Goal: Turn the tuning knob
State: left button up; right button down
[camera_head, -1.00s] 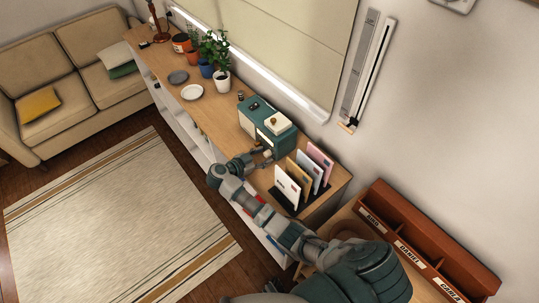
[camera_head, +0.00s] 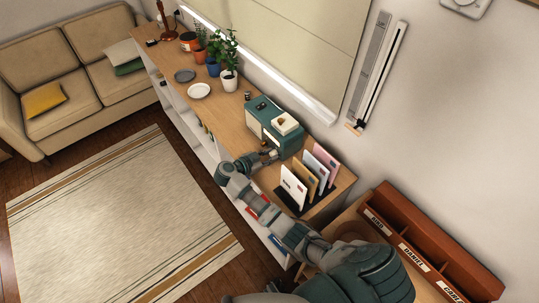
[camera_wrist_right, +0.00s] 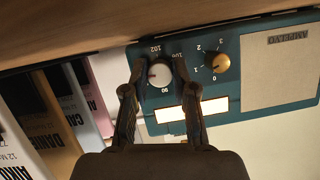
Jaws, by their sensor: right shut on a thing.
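The teal radio (camera_head: 284,137) stands on the wooden shelf top, and its front shows upside down in the right wrist view (camera_wrist_right: 240,108). Its pale tuning knob (camera_wrist_right: 159,74), with a dark pointer line, sits by a dial marked 90 and 102. A brass knob (camera_wrist_right: 221,62) with a 0 to 3 scale is beside it. My right gripper (camera_wrist_right: 158,82) is shut on the tuning knob, one finger on each side. In the head view the right gripper (camera_head: 266,158) is at the radio's front, partly hiding it. My left gripper is not in view.
Several cards stand in a dark holder (camera_head: 289,198) close beside the radio and my right wrist. A brown labelled organiser (camera_head: 425,240) is at the right.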

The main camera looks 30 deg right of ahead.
jog(key=shift+a+r+p, duration=0.15)
jog(key=shift+a+p, duration=0.1)
jog(key=shift+p, duration=0.4)
jog(key=shift+s+m+t+p, duration=0.1)
jog(key=shift+m+t+p, duration=0.25)
jog(key=shift+p, duration=0.9)
jog(key=shift+m+t+p, duration=0.25)
jog(key=shift+m+p, duration=0.2)
jog(key=shift+p, duration=0.45)
jog(key=shift+f+m+t, duration=0.2)
jog(key=shift+m+t, duration=0.2)
jog(key=shift+m, duration=0.1)
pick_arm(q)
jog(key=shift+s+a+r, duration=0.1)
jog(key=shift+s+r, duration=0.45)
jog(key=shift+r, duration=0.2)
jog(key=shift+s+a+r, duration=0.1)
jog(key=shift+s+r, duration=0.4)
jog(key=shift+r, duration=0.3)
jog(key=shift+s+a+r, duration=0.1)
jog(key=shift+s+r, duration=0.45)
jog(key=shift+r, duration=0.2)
pick_arm(e)
jog(key=shift+s+f+m+t, duration=0.1)
jog(key=shift+m+t, duration=0.5)
jog(key=shift+m, duration=0.3)
